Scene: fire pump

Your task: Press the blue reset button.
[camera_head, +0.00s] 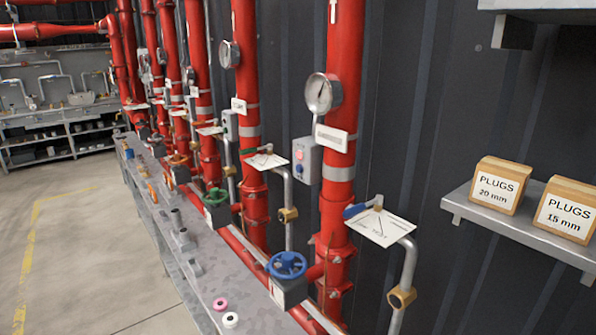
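A grey control box (309,160) is mounted beside the nearest red standpipe, on its left side in the head view. On its face are a pinkish-red button or lamp (301,154) and, below it, a small blue button (299,168). The box is small in the picture, and I cannot read any labels on it. Neither of my grippers shows in this view.
Several red pipes (335,110) with gauges (322,93) line the dark wall. A blue handwheel (286,265) and a blue-handled valve with a white tag (380,227) stand near the box. A long grey bench (206,268) runs below. A shelf (470,205) holds PLUGS boxes. Floor at left is clear.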

